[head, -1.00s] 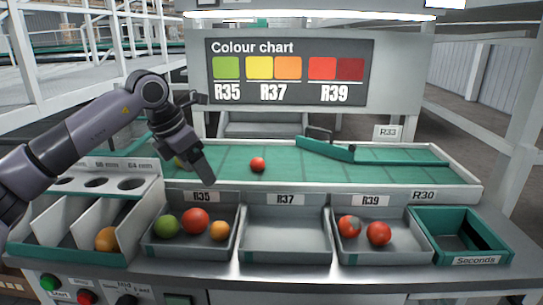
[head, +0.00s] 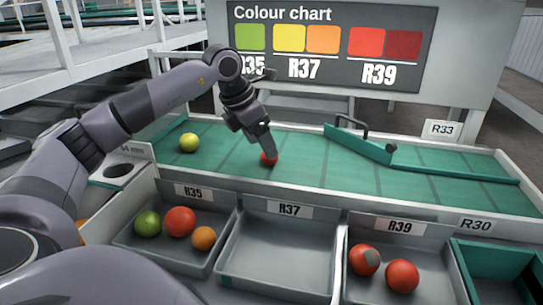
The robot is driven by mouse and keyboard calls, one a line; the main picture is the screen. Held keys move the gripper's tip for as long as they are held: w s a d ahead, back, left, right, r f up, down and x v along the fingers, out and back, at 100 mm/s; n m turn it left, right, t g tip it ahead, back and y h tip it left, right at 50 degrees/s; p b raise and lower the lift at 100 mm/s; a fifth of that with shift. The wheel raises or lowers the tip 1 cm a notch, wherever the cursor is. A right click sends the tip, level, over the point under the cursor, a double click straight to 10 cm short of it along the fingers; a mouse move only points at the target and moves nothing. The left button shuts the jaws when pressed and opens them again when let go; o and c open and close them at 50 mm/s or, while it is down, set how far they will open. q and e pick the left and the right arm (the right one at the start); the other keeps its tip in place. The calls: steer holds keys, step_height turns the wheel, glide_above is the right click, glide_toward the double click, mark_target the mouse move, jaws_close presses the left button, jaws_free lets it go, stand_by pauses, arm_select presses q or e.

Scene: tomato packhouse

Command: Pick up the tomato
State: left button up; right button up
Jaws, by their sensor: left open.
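A red tomato (head: 269,159) lies on the green conveyor belt (head: 320,170), partly hidden by my left gripper. My left gripper (head: 266,148) is open, pointing down right at this tomato; whether its fingers touch it I cannot tell. A yellow tomato (head: 188,142) lies on the belt to the left. My right gripper is not in view.
The R35 tray (head: 215,262) holds a green, a red and an orange tomato. The R37 tray (head: 275,255) is empty. The R39 tray (head: 384,297) holds two red tomatoes. A green diverter bar (head: 358,144) with a handle crosses the belt on the right.

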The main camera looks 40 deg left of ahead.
arm_select(q)
steer(key=x, duration=0.4)
steer(key=shift+f, duration=0.1)
steer(key=c, duration=0.8)
steer(key=shift+c, duration=0.2)
